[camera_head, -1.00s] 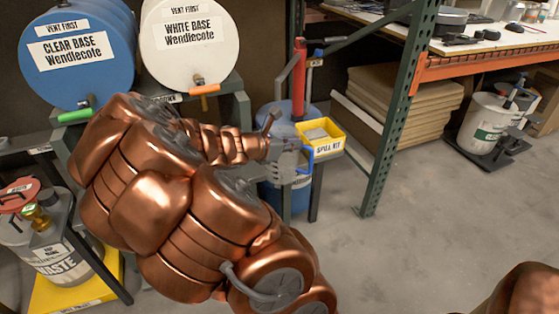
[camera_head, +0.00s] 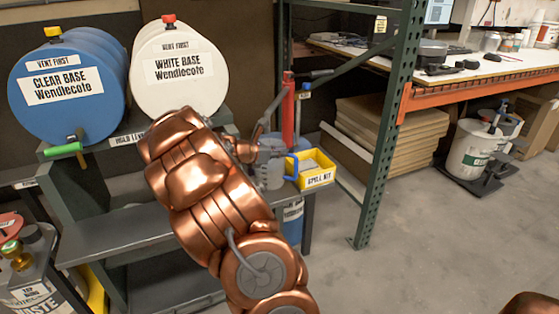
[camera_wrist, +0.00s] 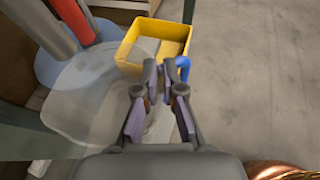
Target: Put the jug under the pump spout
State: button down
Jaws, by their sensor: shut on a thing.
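The jug (camera_head: 270,174) is clear, with a blue handle (camera_head: 292,167) on its right. My gripper (camera_head: 256,152) is at the jug in the head view, partly hidden by my copper arm. In the wrist view my gripper (camera_wrist: 160,82) has its fingers close together, shut on the jug; the clear body (camera_wrist: 82,100) fills the left and the blue handle (camera_wrist: 183,66) shows beyond the fingers. The red pump (camera_head: 288,112) stands on a blue drum (camera_head: 293,222) behind the jug. I cannot make out the spout's opening, or whether the jug is beneath it.
A yellow spill kit bin (camera_head: 318,178) sits close to the right of the jug. A green rack post (camera_head: 385,140) stands further right. Blue (camera_head: 65,85) and white (camera_head: 180,70) drums lie on a rack at left.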

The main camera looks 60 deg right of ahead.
aim_at(279, 159)
jog(key=shift+w+d+f+b, duration=0.15)
jog(key=shift+d+f+b, duration=0.05)
jog(key=shift+f, duration=0.4)
jog(key=shift+w+d+f+b, duration=0.1)
jog(key=shift+d+f+b, duration=0.05)
jog(key=shift+f, duration=0.45)
jog(key=shift+w+d+f+b, duration=0.15)
jog(key=shift+d+f+b, duration=0.05)
jog(key=shift+f, duration=0.5)
jog(key=c, duration=1.3)
grip_release()
jog(key=shift+a+r, duration=0.15)
jog(key=shift+r, duration=0.05)
jog(key=p+v, duration=0.2)
jog(key=v, duration=0.9)
jog(key=shift+a+r, duration=0.2)
jog(key=shift+a, duration=0.1)
